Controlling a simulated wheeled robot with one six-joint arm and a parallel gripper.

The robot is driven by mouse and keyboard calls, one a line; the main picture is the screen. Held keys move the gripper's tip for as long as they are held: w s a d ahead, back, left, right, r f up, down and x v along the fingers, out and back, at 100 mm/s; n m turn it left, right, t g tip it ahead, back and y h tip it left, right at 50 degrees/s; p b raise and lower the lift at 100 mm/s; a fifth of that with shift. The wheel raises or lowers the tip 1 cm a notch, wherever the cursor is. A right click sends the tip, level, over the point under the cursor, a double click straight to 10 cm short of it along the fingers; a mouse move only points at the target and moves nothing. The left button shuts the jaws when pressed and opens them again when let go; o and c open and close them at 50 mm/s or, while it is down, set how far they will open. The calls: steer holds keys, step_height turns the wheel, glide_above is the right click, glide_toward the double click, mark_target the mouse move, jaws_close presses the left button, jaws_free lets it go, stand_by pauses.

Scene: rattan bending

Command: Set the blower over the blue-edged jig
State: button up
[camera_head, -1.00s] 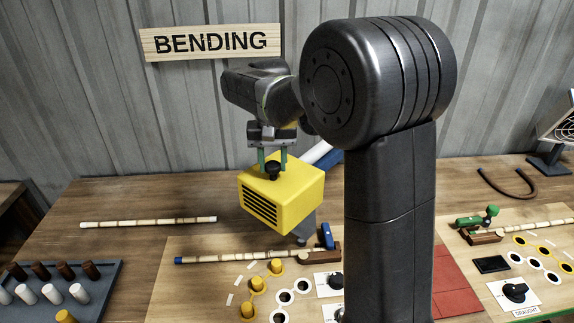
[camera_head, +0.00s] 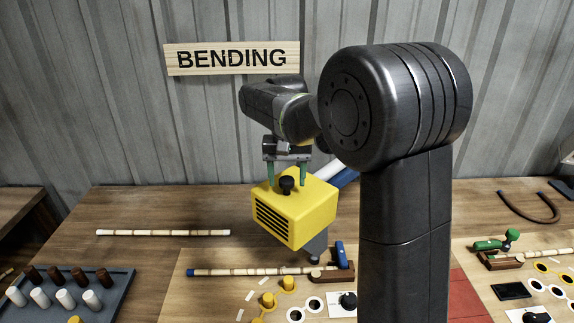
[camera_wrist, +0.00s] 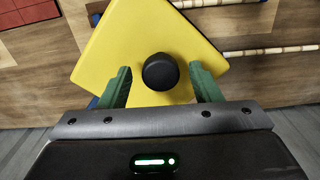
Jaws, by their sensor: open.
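The blower is a yellow box (camera_head: 308,218) with a black slotted front and a black knob (camera_head: 286,185) on top; a blue and white tube shows behind it. It stands over the back part of a light board. My gripper (camera_head: 287,172) is above it, fingers open on both sides of the knob; in the wrist view the green fingers (camera_wrist: 160,85) stand apart from the knob (camera_wrist: 160,71). The jig with the blue lever (camera_head: 340,256) is on the board just right of and in front of the blower, with a blue-tipped cane (camera_head: 250,271) at it.
Another cane (camera_head: 163,233) lies at the back left. A grey peg tray (camera_head: 122,300) is at the front left. Yellow pegs (camera_head: 289,283) stand on the board. A green-handled jig (camera_head: 495,243) and a bent dark cane (camera_head: 528,208) are on the right.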

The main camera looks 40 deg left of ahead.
step_height(320, 180, up, 14)
steer(key=b, duration=0.1)
steer(key=shift+f, duration=0.2)
steer(key=shift+f, duration=0.1)
stand_by(0.5)
step_height(320, 180, down, 14)
steer(key=shift+r+p, duration=0.25)
steer(key=shift+p, duration=0.3)
steer(key=shift+d+f, duration=0.1)
steer(key=shift+f, duration=0.05)
steer(key=shift+d, duration=0.1)
